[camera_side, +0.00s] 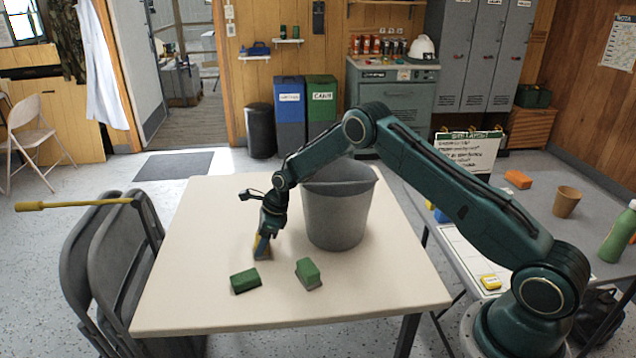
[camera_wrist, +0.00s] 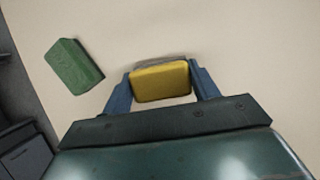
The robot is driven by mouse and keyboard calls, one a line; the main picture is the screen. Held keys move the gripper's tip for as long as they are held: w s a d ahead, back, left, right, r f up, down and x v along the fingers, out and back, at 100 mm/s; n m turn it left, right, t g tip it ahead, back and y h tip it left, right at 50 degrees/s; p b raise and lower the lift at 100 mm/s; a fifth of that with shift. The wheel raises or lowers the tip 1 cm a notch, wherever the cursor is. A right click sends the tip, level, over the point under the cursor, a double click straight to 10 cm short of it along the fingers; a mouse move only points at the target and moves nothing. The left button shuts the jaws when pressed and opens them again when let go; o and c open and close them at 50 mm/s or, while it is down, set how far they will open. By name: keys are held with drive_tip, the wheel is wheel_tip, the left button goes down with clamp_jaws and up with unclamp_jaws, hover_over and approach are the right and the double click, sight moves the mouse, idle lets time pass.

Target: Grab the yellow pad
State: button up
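The yellow pad (camera_wrist: 160,82) lies between the two fingers of my gripper (camera_wrist: 161,80) in the wrist view. A finger meets it at each end, with no clear gap, and a grey edge shows along its far side. In the side view my gripper (camera_side: 264,246) points down at the table, and a little of the yellow pad (camera_side: 262,254) shows at its tips. The pad is at or very near the table top; I cannot tell whether its underside touches.
Two green blocks, one left (camera_side: 245,280) and one right (camera_side: 308,273), lie nearer the front of the beige table (camera_side: 200,310). A grey bucket (camera_side: 335,215) stands close to the right of my gripper. Folding chairs (camera_side: 120,250) stand at the left edge.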

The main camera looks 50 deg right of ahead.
drive_tip(key=shift+c, duration=0.7)
drive_tip(key=shift+r, duration=0.15)
wheel_tip(320, 180, up, 20)
idle(0.7)
